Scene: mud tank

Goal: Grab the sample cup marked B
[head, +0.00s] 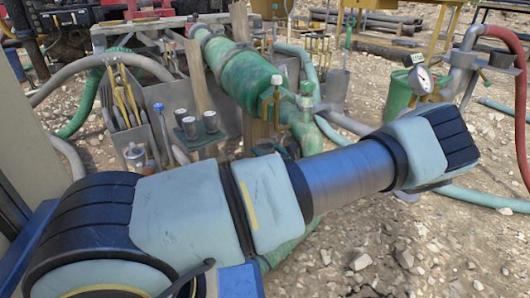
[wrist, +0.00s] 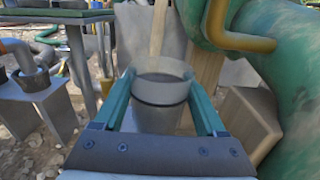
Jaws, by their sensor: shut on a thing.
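A grey sample cup (wrist: 160,112) with a paler upper band and a dark ring stands upright between the two green fingers of my gripper (wrist: 160,84) in the wrist view. The fingers close on its sides and its open top faces up. No letter can be read on it, so I cannot tell whether it is marked B. Its base is hidden behind the gripper's body, so what is under it cannot be seen. In the head view my arm crosses the foreground, and my gripper cannot be made out.
In the head view, several small dark-topped cups (head: 210,122) stand by the metal boxes. In the wrist view, a large green pipe (wrist: 285,70) and a yellow pipe (wrist: 238,40) are close on the right; a metal bracket (wrist: 50,105) is at left.

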